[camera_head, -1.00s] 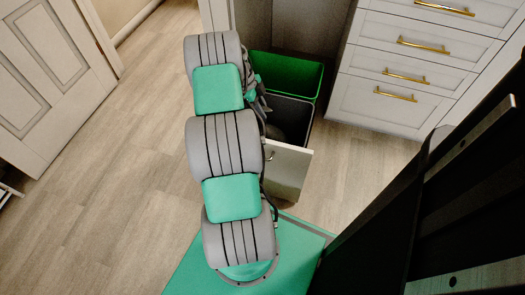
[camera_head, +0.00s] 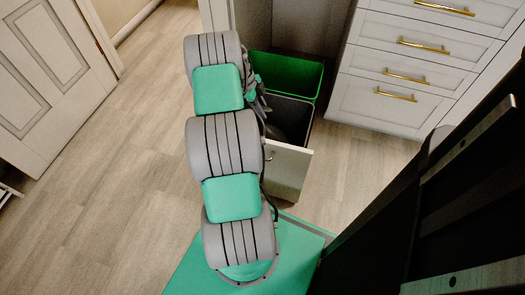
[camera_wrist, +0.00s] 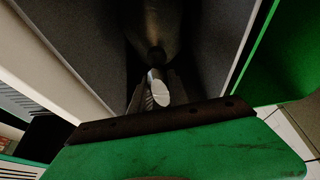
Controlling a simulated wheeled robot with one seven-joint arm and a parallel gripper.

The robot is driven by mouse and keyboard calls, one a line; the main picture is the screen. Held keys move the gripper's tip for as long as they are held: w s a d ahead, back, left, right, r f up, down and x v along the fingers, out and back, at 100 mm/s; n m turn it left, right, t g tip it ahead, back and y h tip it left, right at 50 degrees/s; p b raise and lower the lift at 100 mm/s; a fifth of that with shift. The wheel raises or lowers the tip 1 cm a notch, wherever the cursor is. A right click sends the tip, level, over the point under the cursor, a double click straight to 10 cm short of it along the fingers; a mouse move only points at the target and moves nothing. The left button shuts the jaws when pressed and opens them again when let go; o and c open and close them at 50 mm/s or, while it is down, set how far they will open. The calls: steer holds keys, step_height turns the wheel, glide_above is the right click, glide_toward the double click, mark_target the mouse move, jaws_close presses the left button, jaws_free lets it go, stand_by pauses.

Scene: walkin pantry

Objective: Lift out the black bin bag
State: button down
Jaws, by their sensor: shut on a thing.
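The black bin bag (camera_wrist: 155,22) is a dark, rounded shape with a narrow neck, low inside the dark grey bin (camera_wrist: 75,45) in the wrist view. My gripper (camera_wrist: 155,88) reaches down into this bin and is shut on the neck of the bag. In the head view the bag (camera_head: 288,122) shows only as a dark bulge inside the grey bin (camera_head: 305,104). Shadow in the bin hides most of the bag's outline.
A green bin (camera_head: 290,70) stands just behind the grey one in the same pull-out, with a pale drawer front (camera_head: 287,168) nearest me. Drawers with brass handles (camera_head: 400,75) stand to the right. The wooden floor (camera_head: 110,190) at left is clear.

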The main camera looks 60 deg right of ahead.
steer(key=shift+d+r, duration=0.15)
steer(key=shift+r, duration=0.3)
step_height(320, 180, up, 9)
steer(key=p, duration=0.3)
steer(key=shift+r, duration=0.25)
step_height(320, 180, up, 23)
steer(key=p, duration=1.7)
stand_by(0.3)
